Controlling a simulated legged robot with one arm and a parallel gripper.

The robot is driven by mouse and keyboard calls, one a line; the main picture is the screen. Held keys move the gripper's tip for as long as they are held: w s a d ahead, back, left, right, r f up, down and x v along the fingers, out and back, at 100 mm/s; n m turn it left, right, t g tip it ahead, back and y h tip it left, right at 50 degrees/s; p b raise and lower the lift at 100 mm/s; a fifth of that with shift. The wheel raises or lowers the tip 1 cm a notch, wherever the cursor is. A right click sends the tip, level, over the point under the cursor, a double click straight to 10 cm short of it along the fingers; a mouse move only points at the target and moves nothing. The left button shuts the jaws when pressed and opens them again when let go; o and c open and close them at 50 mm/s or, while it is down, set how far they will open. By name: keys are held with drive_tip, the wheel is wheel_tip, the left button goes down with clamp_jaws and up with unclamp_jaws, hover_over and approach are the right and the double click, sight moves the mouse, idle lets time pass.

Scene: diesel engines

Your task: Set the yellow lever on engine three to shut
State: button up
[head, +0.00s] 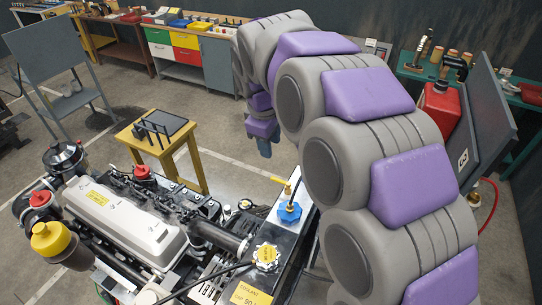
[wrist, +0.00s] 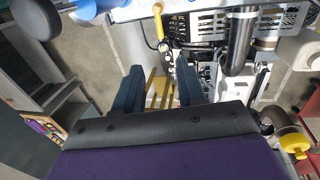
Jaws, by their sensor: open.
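The yellow lever (head: 283,183) is at the right end of the engine (head: 130,220), beside a blue knob (head: 289,212). In the wrist view the yellow lever (wrist: 158,22) shows near the top centre, beyond the fingertips. The fingers are apart from the lever. I cannot read an engine number or the lever's setting marks.
A yellow stand (head: 160,135) stands behind the engine. A grey panel (head: 485,120) and a red can (head: 440,108) are at the right, near a green bench (head: 412,70). Drawer cabinets (head: 185,50) line the back. Open floor (head: 235,140) lies beyond the engine.

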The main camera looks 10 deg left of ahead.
drive_tip(key=shift+s+r, duration=0.25)
drive_tip(key=shift+r, duration=0.85)
drive_tip(key=s+d+f+m+g+b, duration=0.2)
drive_tip(key=s+d+f+m+b, duration=0.5)
drive_tip(key=s+d+f+b, duration=0.5)
drive_tip(key=s+d+f+m+g+b, duration=0.1)
drive_tip(key=s+d+f+m+b, duration=0.2)
drive_tip(key=s+f, duration=0.5)
drive_tip(key=s+d+f+m+b, duration=0.3)
drive_tip(key=s+f, duration=0.6)
drive_tip(key=s, duration=0.5)
drive_tip(key=shift+d+f+m+g+y+b, duration=0.15)
drive_tip(key=shift+d+m+g+y+b, duration=0.35)
drive_tip(key=shift+d, duration=0.75)
drive_tip(key=shift+w, duration=0.1)
